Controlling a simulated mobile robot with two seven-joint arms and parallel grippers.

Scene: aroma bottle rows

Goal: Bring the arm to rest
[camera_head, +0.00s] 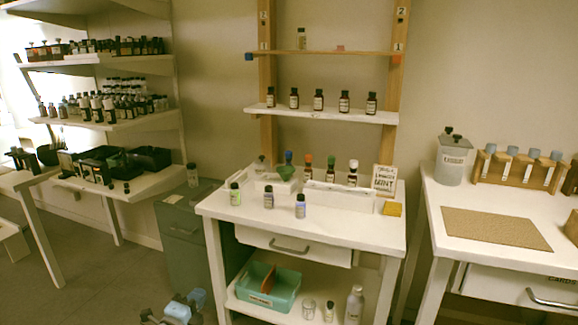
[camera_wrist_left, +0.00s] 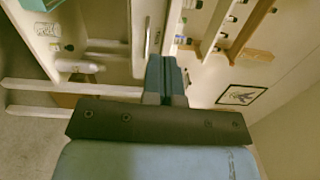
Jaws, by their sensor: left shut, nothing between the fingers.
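My left gripper (camera_head: 190,303) is low at the bottom edge of the head view, in front of the grey-green cabinet and left of the white table's lower shelf. Only a small part of it and the arm shows there. In the left wrist view its two blue-grey fingers (camera_wrist_left: 166,70) are together, shut with nothing between them. It appears clear of the furniture. My right gripper is in neither view.
The white table (camera_head: 225,207) carries several small bottles, with bottled shelves above. A teal tray (camera_head: 290,292) and a grey bottle (camera_head: 355,305) stand on its lower shelf. The cabinet (camera_head: 178,225) is beside it. Floor (camera_head: 90,275) at left is clear.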

